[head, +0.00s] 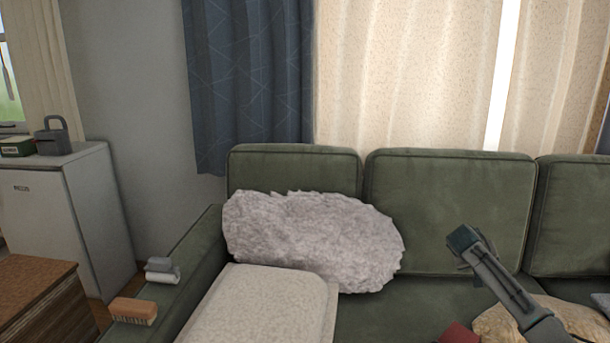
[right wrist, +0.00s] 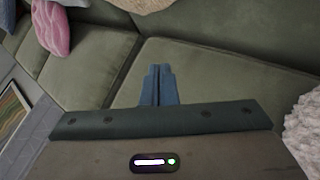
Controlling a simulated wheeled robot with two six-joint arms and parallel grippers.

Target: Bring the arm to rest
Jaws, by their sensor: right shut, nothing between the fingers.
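My right arm comes in from the lower right of the head view, and its gripper (head: 463,243) is in front of the green sofa (head: 445,195). In the right wrist view the two fingers of this gripper (right wrist: 160,85) lie together, shut, with nothing between them. They are over the sofa's green seat cushions, and I see them touching nothing. My left gripper is not in view.
A fluffy pale pillow (head: 310,240) leans on the sofa left of my right gripper. A beige cushion (head: 258,305) lies in front of it. A brush (head: 133,311) and a grey object (head: 162,270) sit on the armrest. A pink pillow (right wrist: 50,28) shows in the wrist view.

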